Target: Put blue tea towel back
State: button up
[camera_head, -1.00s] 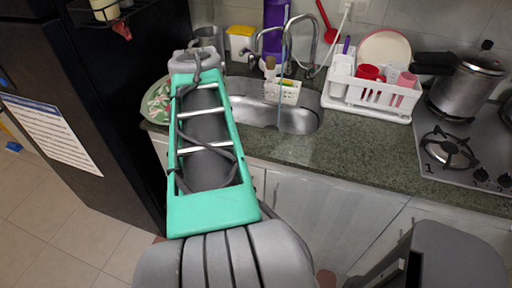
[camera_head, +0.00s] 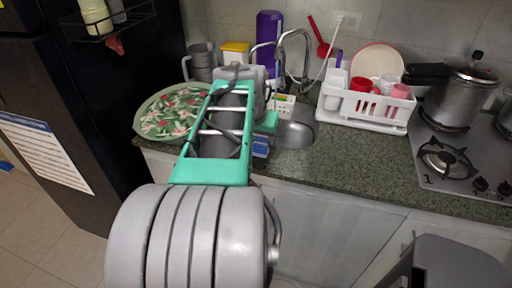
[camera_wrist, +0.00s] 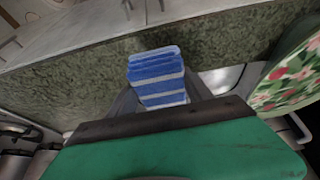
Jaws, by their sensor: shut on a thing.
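The blue tea towel (camera_wrist: 157,72), with white stripes, is held between the dark fingers of my gripper (camera_wrist: 161,96) in the wrist view. My gripper is shut on it. In the head view a small blue and white part of the towel (camera_head: 261,147) shows just right of my green arm link, near the counter's front edge by the sink. My arm hides most of the gripper there. I cannot tell whether the towel touches the counter.
The sink (camera_head: 296,132) lies right of my arm. A floral round tray (camera_head: 168,112) is on the left of the counter. A white dish rack (camera_head: 364,106) and a stove (camera_head: 453,160) stand to the right. White cabinets (camera_head: 322,222) are below the counter, and a dark fridge (camera_head: 110,120) is at left.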

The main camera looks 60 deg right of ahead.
jog(key=f, duration=0.1)
jog(key=w+d+f, duration=0.1)
jog(key=f, duration=0.3)
jog(key=shift+w+d, duration=0.25)
jog(key=shift+w, duration=0.1)
jog(key=shift+f, duration=0.3)
jog(key=shift+f, duration=0.1)
